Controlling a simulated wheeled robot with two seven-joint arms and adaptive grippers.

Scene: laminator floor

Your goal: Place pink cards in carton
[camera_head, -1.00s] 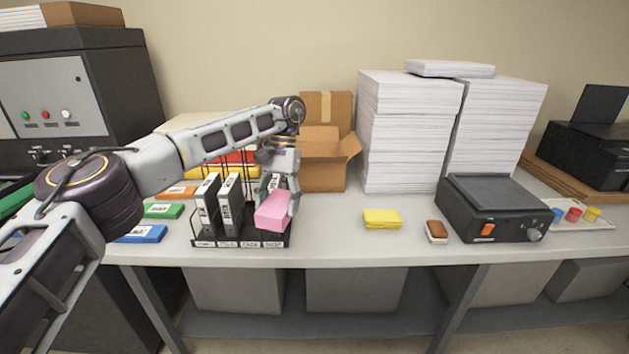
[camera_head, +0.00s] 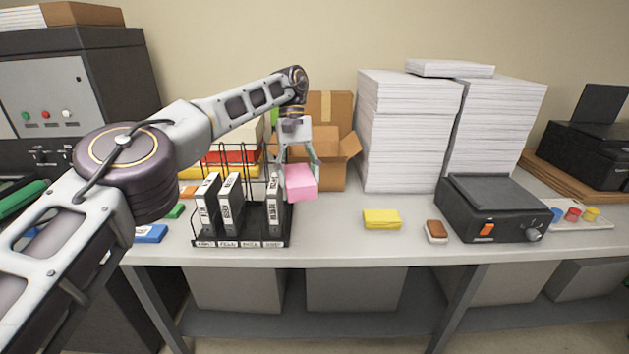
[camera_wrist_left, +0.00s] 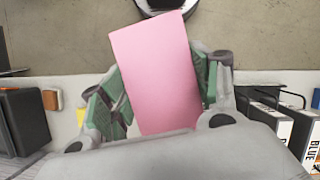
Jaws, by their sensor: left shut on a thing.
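A pink block of cards (camera_head: 300,183) is held in my left gripper (camera_head: 299,163), which is shut on its sides. It hangs above the table, in front of the carton and right of the black rack. In the left wrist view, the pink cards (camera_wrist_left: 158,75) sit between the two green-padded fingers of the left gripper (camera_wrist_left: 155,95). The open brown carton (camera_head: 334,172) stands at the back of the table, its flaps spread, partly hidden by my gripper. Its inside is mostly hidden. My right gripper is not in view.
A black wire rack (camera_head: 240,240) holds several white-labelled dark packs. Tall paper stacks (camera_head: 408,135) stand right of the carton. A yellow block (camera_head: 381,219), a brown-topped eraser (camera_head: 436,231) and a black laminator (camera_head: 492,207) lie on the table (camera_head: 340,235). Front middle is clear.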

